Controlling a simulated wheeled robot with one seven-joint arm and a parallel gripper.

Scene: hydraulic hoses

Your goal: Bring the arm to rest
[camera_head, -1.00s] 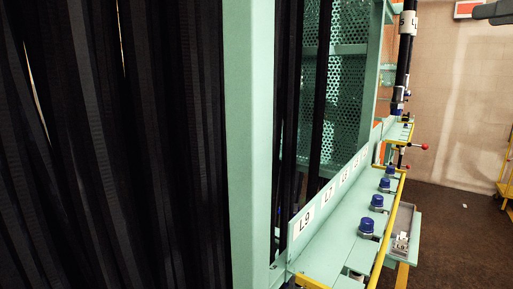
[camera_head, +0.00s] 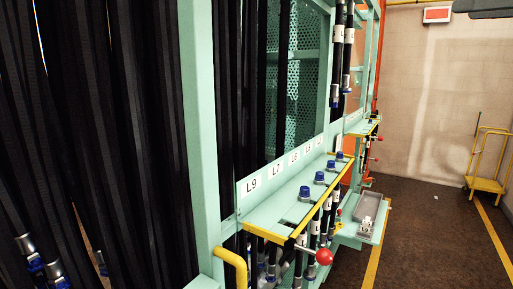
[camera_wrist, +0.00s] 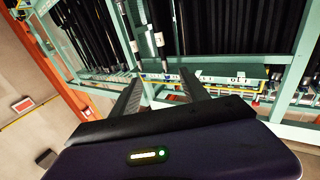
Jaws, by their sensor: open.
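My gripper (camera_wrist: 160,92) shows in the wrist view with its two dark fingers spread apart and nothing between them. It is open and points toward the green hose rack (camera_wrist: 215,75), which stands some way beyond the fingertips. In the head view the rack (camera_head: 203,130) fills the left and middle, with a ledge carrying blue-capped fittings (camera_head: 304,193) and labels such as L9 and L7. A dark piece of my arm may show at the top right of the head view; the rest of the arm is out of that view.
Black hoses (camera_head: 100,120) hang close on the left. A red ball-ended lever (camera_head: 324,257) and a yellow rail (camera_head: 232,262) stick out from the rack. A grey tray (camera_head: 368,207) sits beyond. Brown floor (camera_head: 425,240) is open on the right, with a yellow cart (camera_head: 487,183) near the wall.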

